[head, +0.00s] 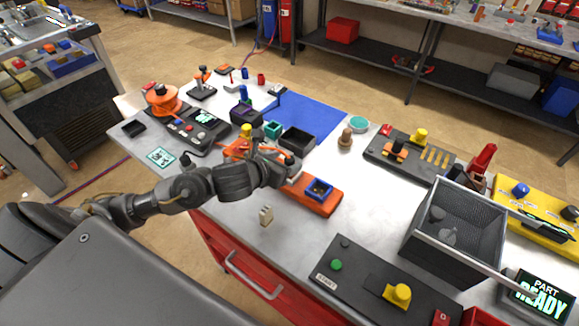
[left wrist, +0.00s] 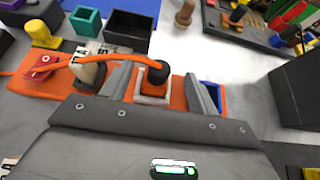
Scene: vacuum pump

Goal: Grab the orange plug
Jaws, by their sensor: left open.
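The orange plug (left wrist: 155,74) has a black cap and an orange cable (left wrist: 105,61) curving off to the left. In the left wrist view it sits in a pale square socket (left wrist: 152,95) on an orange base plate (left wrist: 55,88). My left gripper (left wrist: 158,80) is open, with one finger on each side of the plug; I cannot tell whether either finger touches it. In the head view my left gripper (head: 287,165) is over the orange base (head: 318,203) and hides the plug. My right gripper is not in view.
A cream connector (left wrist: 90,72) and a red piece (left wrist: 40,66) are left of the plug. A blue square part (head: 320,188) is right of my gripper. A black open box (head: 297,140) stands behind. A grey mesh bin (head: 452,262) stands at the right.

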